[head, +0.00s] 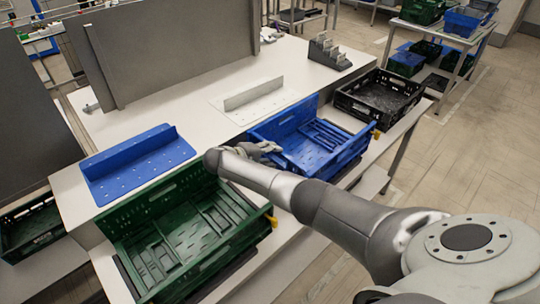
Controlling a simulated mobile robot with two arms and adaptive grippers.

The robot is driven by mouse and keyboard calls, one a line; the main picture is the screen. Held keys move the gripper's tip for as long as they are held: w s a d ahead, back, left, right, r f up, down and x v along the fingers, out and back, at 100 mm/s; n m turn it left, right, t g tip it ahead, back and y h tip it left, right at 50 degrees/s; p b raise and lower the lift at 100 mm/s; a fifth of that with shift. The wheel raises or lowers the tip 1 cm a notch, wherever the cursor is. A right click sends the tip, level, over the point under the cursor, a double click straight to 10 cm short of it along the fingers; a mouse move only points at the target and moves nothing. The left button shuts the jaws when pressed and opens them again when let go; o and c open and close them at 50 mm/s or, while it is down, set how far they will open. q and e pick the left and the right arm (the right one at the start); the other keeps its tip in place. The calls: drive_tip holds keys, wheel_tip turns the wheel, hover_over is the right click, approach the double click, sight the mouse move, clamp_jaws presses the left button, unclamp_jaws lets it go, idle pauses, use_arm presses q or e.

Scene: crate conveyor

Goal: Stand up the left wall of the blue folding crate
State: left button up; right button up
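The blue folding crate (350,158) stands on the bench right of centre. Its back wall and its front wall stand up. A slatted blue panel lies flat inside toward the right. My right gripper (268,148) is at the crate's left end, at or just above the left edge. My gripper and wrist cover much of that end, so the left wall's angle and any contact are unclear. The fingers are small and partly hidden, so I cannot tell if they are open or shut. My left gripper is not in view.
A green crate (122,218) stands to the left, with folded panels inside. A black crate (412,92) stands to the right. Behind are a blue angled panel (135,165), a white angled panel (262,98) and a grey holder (325,55). The white tabletop between them is clear.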

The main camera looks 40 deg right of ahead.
drive_tip(key=v, duration=1.1)
drive_tip(key=shift+a+r, duration=0.2)
drive_tip(key=shift+a, duration=0.1)
drive_tip(key=shift+s, duration=0.1)
drive_tip(key=shift+a, duration=0.1)
